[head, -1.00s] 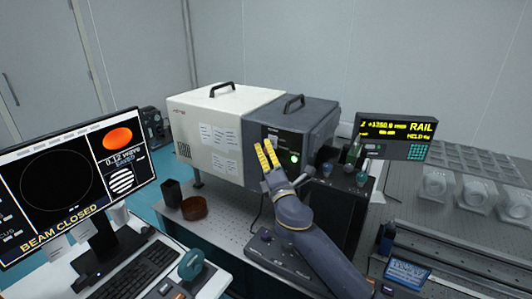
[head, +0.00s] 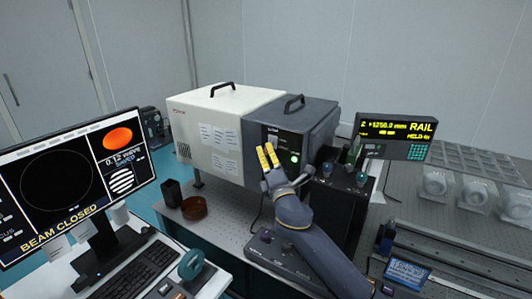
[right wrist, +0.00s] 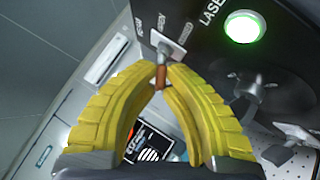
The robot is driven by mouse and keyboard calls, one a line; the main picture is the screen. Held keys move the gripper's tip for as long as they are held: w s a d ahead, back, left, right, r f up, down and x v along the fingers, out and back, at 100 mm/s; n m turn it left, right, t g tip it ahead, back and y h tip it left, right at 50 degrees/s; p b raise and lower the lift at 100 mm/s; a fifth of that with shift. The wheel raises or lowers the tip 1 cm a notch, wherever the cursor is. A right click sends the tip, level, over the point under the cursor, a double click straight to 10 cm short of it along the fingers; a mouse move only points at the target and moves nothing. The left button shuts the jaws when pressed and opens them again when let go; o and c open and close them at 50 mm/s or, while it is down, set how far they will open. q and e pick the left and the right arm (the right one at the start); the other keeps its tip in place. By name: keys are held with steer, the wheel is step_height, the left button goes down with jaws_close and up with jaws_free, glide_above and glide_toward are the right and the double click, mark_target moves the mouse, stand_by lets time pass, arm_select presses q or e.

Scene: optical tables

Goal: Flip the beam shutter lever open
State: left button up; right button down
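The beam shutter lever (right wrist: 160,76) has a short orange-brown handle on a metal plate and shows in the right wrist view, on the dark face of the grey laser housing (head: 316,124). My right gripper (head: 267,148) has yellow ribbed fingers and is up against that face. In the right wrist view its fingertips (right wrist: 162,72) close in on both sides of the handle, seemingly touching it. The fingers hide the lever in the head view. The monitor (head: 66,185) reads BEAM CLOSED. My left gripper is out of view.
A green light (right wrist: 245,27) glows beside the lever. A cream box (head: 208,118) adjoins the housing. Dark equipment with knobs (head: 340,190) stands right of my gripper. A RAIL display (head: 395,134) is further right. A brown bowl (head: 194,208) sits on the table in front.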

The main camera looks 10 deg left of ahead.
mark_target(266, 150)
steer(key=shift+r, duration=0.1)
steer(key=shift+s+a+r+m+g+h, duration=0.15)
steer(key=shift+m+g+h, duration=0.15)
steer(key=shift+m, duration=0.25)
steer(key=shift+d+r+m+g+h, duration=0.1)
steer(key=shift+r+m+g+h, duration=0.2)
steer(key=shift+m, duration=0.3)
steer(key=shift+s+a+r+m+g+h, duration=0.1)
steer(key=shift+m+g+h, duration=0.1)
steer(key=shift+m+h, duration=0.3)
steer(key=shift+r+m+g+h, duration=0.4)
steer(key=shift+m+g, duration=0.3)
steer(key=shift+m, duration=0.35)
steer(key=m+g, duration=0.1)
steer(key=r+m+g, duration=0.1)
steer(key=shift+w+g+h, duration=0.15)
steer(key=shift+g+h, duration=0.25)
steer(key=shift+w+d+r+m+g, duration=0.1)
steer(key=shift+d+r+m+g, duration=0.1)
steer(key=shift+m+g, duration=0.45)
steer(key=c, duration=1.5)
jaws_free()
